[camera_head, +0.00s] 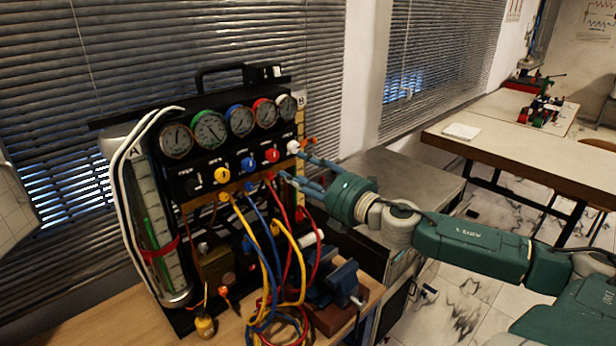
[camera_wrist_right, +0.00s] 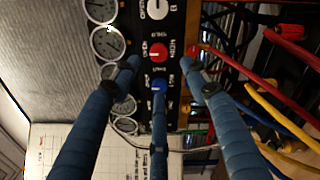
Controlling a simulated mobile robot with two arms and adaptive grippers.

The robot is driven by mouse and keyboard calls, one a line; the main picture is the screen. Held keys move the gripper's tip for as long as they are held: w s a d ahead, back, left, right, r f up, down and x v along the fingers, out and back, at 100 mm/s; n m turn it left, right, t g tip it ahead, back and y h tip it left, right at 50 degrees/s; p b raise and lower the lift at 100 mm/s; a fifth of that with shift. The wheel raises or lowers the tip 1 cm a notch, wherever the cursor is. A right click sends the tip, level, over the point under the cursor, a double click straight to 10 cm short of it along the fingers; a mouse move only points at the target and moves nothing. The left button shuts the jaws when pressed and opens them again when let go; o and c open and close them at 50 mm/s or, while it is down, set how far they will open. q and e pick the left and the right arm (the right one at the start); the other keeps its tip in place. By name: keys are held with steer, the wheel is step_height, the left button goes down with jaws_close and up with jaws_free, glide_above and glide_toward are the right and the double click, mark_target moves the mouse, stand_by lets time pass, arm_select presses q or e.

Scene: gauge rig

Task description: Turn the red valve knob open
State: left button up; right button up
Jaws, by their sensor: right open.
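The red valve knob (camera_head: 271,155) is on the black panel of the gauge rig (camera_head: 235,170), between a blue knob (camera_head: 249,163) and a white knob (camera_head: 293,147). My right gripper (camera_head: 291,165) reaches in from the right, its blue fingers spread and empty near the right end of the panel. In the right wrist view, the red knob (camera_wrist_right: 157,52) shows just beyond the open fingers (camera_wrist_right: 162,72), and the blue knob (camera_wrist_right: 158,86) is near the tip of the middle finger. I cannot tell if any finger touches the panel. My left gripper is out of view.
Several round gauges (camera_head: 240,120) line the top of the rig. Yellow, blue and red hoses (camera_head: 268,250) hang below the knobs, close under my right fingers. A blue vise (camera_head: 335,283) stands at the bench front. A wooden table (camera_head: 520,155) is at the right.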

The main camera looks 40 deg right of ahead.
steer(key=shift+s+d, duration=0.1)
steer(key=shift+s, duration=1.1)
steer(key=shift+f, duration=0.1)
